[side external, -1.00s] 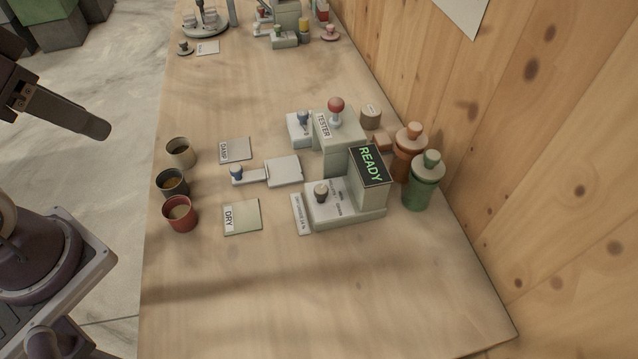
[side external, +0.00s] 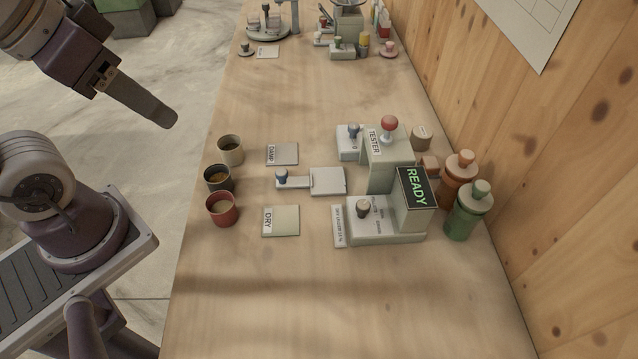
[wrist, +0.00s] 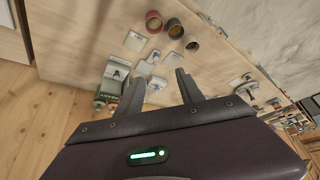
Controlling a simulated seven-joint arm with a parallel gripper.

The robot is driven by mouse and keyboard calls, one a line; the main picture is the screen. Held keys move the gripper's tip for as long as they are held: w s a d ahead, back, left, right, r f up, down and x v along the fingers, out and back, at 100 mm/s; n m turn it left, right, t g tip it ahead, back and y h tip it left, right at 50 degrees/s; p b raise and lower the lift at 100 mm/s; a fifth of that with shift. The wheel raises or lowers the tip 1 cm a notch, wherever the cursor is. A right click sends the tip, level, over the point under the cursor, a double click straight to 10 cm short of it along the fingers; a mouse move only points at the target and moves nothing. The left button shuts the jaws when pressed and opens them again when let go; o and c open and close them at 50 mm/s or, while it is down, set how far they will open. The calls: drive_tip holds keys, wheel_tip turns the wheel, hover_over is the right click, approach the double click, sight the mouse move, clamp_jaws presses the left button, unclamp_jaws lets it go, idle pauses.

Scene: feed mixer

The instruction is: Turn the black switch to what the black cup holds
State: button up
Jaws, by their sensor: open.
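The black cup (side external: 218,180) stands upright at the table's left side, between a beige cup (side external: 230,150) and a red cup (side external: 222,209). It holds something brown and grainy; I cannot tell exactly what. The black switch (side external: 362,209) is a dark round knob on the pale base of the tester (side external: 390,165), beside small labels too small to read. My gripper (side external: 158,112) is in the air left of the cups, apart from everything. In the wrist view my gripper (wrist: 160,86) is open and empty; the black cup (wrist: 174,29) shows beyond its fingers.
A lit READY screen (side external: 417,187) and a red-topped lever (side external: 389,124) stand on the tester. Green (side external: 468,213) and orange (side external: 459,182) bottles stand by the wall. The front table is clear.

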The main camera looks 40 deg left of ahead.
drive_tip(key=w+d+g, duration=0.2)
drive_tip(key=w, duration=0.4)
drive_tip(key=n+g, duration=0.3)
drive_tip(key=g, duration=0.1)
hover_over(363, 204)
wheel_tip(363, 204, down, 14)
drive_tip(key=shift+a+f, duration=0.15)
drive_tip(key=shift+n, duration=0.3)
drive_tip(key=f, duration=0.6)
drive_tip(key=shift+d+f, duration=0.25)
drive_tip(key=shift+f, duration=0.6)
clamp_jaws()
